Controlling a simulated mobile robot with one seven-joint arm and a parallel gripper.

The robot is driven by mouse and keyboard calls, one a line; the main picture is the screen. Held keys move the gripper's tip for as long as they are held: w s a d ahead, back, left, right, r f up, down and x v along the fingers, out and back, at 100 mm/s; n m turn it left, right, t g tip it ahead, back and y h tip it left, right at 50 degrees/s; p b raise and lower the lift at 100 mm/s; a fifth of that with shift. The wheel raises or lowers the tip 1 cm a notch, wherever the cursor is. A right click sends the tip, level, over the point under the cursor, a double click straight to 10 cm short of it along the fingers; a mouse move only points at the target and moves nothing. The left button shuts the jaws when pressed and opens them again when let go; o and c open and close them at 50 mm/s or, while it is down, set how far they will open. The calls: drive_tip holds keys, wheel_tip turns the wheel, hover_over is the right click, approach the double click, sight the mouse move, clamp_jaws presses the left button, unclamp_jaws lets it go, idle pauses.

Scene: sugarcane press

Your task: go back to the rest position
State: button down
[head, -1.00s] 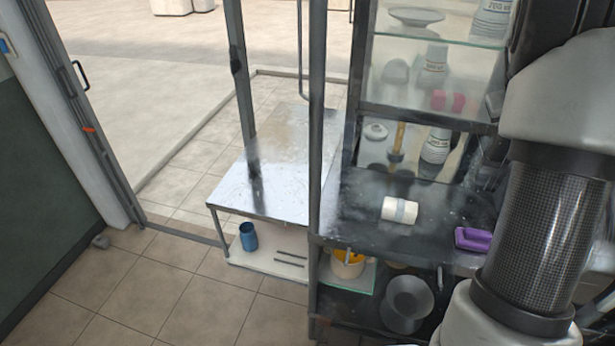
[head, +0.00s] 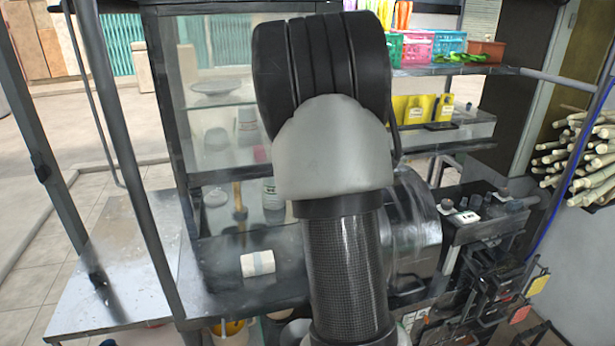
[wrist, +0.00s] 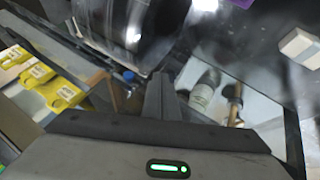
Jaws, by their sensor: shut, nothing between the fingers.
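My gripper (wrist: 160,88) shows in the wrist view with its dark fingers together and nothing held. It is over the press area, with a shiny dark drum beyond it and a white bottle (wrist: 205,92) to its right in that view. In the head view my arm stands up through the middle, bent over at the top, and the gripper itself is hidden behind it.
The glass cabinet (head: 205,95) stands behind. Sugarcane stalks (head: 580,160) are at right, baskets (head: 415,48) on a shelf above. A metal table (head: 115,290) stands at left.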

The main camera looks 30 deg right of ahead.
drive_tip(key=s+d+r, duration=0.2)
drive_tip(key=s+r, duration=0.3)
drive_tip(key=r, duration=0.3)
drive_tip(key=shift+s+b, duration=0.2)
drive_tip(key=shift+b, duration=0.1)
drive_tip(key=shift+d, duration=0.1)
drive_tip(key=s+a+t+y, duration=0.15)
drive_tip(key=s+a, duration=0.25)
drive_tip(key=a, duration=0.7)
drive_tip(key=s+a+y, duration=0.2)
drive_tip(key=s+a, duration=0.2)
drive_tip(key=a, duration=0.8)
drive_tip(key=s+a+f+y, duration=0.1)
drive_tip(key=s+a+f, duration=0.1)
drive_tip(key=s+a, duration=0.5)
drive_tip(key=s+a+f+n+y, duration=0.1)
drive_tip(key=s+a+f, duration=0.1)
drive_tip(key=s+a, duration=0.5)
drive_tip(key=shift+s+a+f, duration=0.2)
drive_tip(key=shift+s+f, duration=0.2)
drive_tip(key=shift+g, duration=0.25)
